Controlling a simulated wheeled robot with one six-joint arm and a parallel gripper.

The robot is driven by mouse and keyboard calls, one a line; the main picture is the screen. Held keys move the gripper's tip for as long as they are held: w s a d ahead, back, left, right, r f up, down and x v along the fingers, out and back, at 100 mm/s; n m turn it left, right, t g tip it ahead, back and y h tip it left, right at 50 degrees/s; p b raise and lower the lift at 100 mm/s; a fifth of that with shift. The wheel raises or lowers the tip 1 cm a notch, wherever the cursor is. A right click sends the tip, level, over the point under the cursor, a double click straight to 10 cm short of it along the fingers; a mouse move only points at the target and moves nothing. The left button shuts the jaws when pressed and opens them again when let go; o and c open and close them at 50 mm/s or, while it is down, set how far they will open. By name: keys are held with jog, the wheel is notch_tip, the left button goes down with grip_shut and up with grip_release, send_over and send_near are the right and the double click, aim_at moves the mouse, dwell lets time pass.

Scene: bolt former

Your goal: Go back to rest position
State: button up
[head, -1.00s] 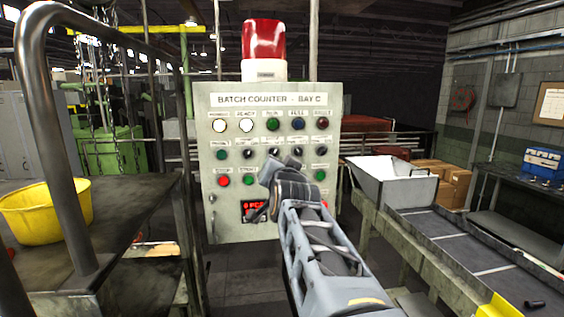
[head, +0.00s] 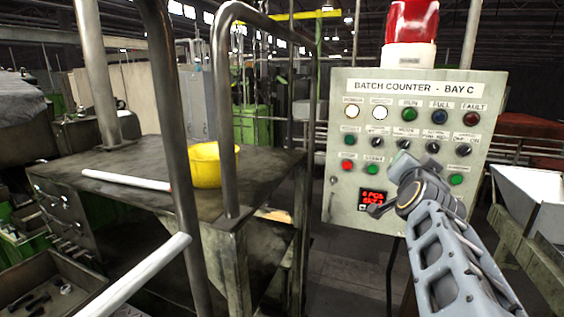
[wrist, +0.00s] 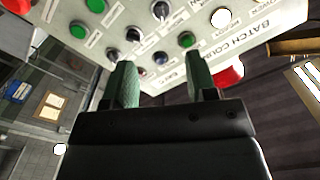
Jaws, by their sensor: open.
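My gripper (head: 388,188) is in front of the lower part of the batch counter panel (head: 347,97) in the head view, at the end of my raised arm. In the wrist view my gripper (wrist: 161,85) has its two green-padded fingers spread apart with nothing between them. The panel (wrist: 68,12) fills the upper part of that view, with its buttons and knobs beyond the fingertips. I cannot tell how far the fingertips are from the panel. My arm hides part of the panel's lower right.
A worn metal table (head: 130,200) with tubular rails (head: 228,120) stands at the left. It carries a yellow bowl (head: 205,168) and a white rod (head: 125,180). A red beacon (head: 411,22) tops the panel. A white hopper (head: 530,185) is at right. Floor shows below the panel.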

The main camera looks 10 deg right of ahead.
jog(key=s+a+f+n+g+y+b, duration=0.1)
jog(key=a+f+n+g+y, duration=0.25)
jog(key=f, duration=0.55)
jog(key=a+f+n+g+y, duration=0.25)
jog(key=a+f, duration=0.25)
jog(key=f, duration=0.3)
jog(key=s+a+f+n+g+y+b, duration=0.1)
jog(key=s+a+f+n+g+y, duration=0.1)
jog(key=a+f, duration=0.5)
jog(key=s+a+f+n+g+y+b, duration=0.2)
jog(key=s+a+f+n, duration=0.3)
jog(key=s+a+f, duration=0.1)
jog(key=shift+s+a+f, duration=0.3)
jog(key=shift+a+f, duration=0.5)
